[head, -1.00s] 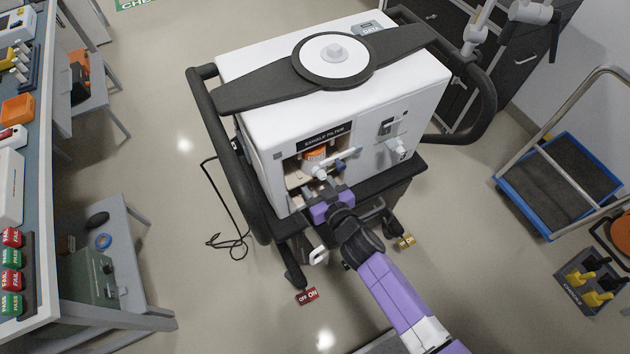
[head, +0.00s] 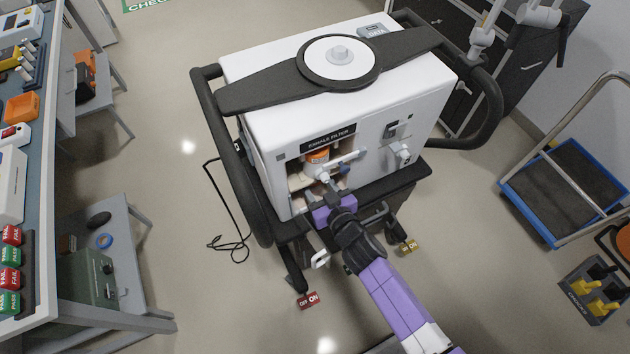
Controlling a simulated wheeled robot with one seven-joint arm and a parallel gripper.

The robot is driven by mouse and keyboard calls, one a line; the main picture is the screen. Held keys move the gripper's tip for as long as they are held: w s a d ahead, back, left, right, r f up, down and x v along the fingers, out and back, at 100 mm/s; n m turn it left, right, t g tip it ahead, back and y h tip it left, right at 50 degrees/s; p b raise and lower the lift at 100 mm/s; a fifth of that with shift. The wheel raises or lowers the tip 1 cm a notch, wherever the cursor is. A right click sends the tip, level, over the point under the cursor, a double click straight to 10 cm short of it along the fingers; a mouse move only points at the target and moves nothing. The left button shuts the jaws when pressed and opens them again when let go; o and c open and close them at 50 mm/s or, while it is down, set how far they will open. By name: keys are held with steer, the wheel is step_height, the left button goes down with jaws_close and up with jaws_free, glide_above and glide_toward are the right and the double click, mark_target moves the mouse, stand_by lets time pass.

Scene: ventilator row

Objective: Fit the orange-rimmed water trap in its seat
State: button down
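The ventilator (head: 262,110) is a white box on a dark cart, with an open recess in its front below a label reading "EXHALE FILTER". An orange-rimmed part (head: 317,156), which looks like the water trap, sits high inside this recess. A pale body shows below its orange band. My gripper (head: 327,188) is at the mouth of the recess, just below the orange-rimmed part. Its fingers are small and partly hidden, so I cannot tell whether they are open, or whether they touch the trap. I cannot tell whether the trap is fully in its seat.
A white lever or tube (head: 347,158) crosses the recess's right side, close to my gripper. Black handle bars (head: 228,150) flank the ventilator. A workbench (head: 60,200) stands at the left and a blue-edged trolley (head: 565,190) at the right. The floor between is mostly clear.

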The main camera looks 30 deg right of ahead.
steer(key=c, duration=0.6)
jaws_free()
steer(key=shift+s, duration=0.1)
steer(key=v, duration=0.7)
steer(key=shift+s, duration=0.3)
